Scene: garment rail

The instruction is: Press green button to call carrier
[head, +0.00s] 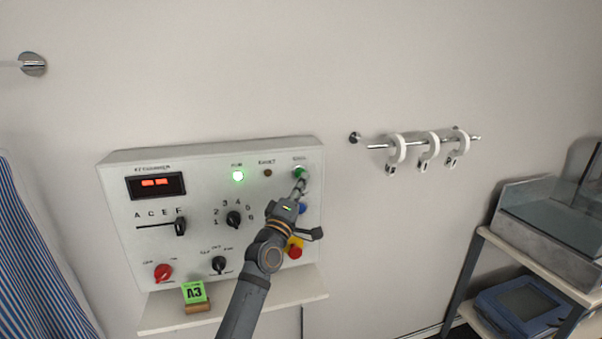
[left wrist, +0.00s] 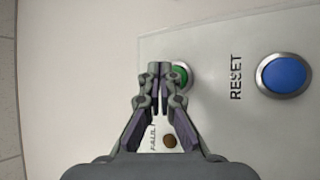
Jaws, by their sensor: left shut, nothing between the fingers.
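The green button (head: 299,173) sits at the top right of the white control panel (head: 140,223) on the wall. In the left wrist view the green button (left wrist: 180,76) shows partly behind my fingertips. My left gripper (head: 299,187) is shut and empty, with its tips at the button's lower edge; I cannot tell whether they touch it. The gripper also fills the middle of the left wrist view (left wrist: 160,70). My right gripper is not in view.
A blue reset button (left wrist: 285,75) and a red knob on yellow (head: 294,251) are close by on the panel. A green A3 card (head: 194,292) stands on the shelf below. White carriers (head: 398,148) hang on a rail at right.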

